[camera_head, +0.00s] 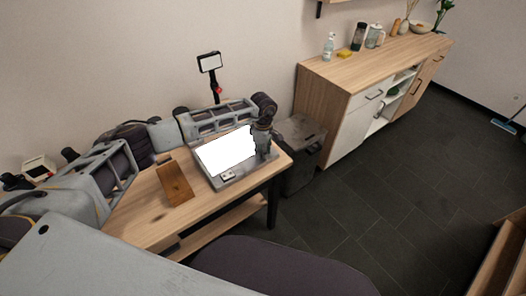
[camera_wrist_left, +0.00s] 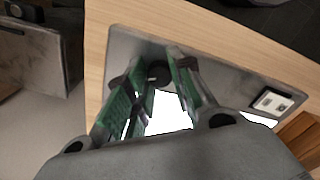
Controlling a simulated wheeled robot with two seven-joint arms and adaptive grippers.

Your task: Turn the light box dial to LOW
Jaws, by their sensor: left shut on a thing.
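The light box (camera_head: 224,153) lies on the wooden table, with a bright white panel in a grey frame. Its grey frame (camera_wrist_left: 222,82) fills the middle of the left wrist view. The dark round dial (camera_wrist_left: 158,76) sits on the frame, between the green-padded fingers of my left gripper (camera_wrist_left: 156,72). In the head view my left gripper (camera_head: 264,152) points down at the right end of the box and hides the dial. It is shut on the dial. The dial's setting and any LOW mark cannot be read. My right gripper is not in view.
A small white switch plate (camera_head: 228,176) is on the box's front edge. A brown wooden block (camera_head: 174,184) lies left of the box on the table (camera_head: 150,222). A phone on a stand (camera_head: 210,63) is behind. A grey bin (camera_head: 302,150) stands right of the table.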

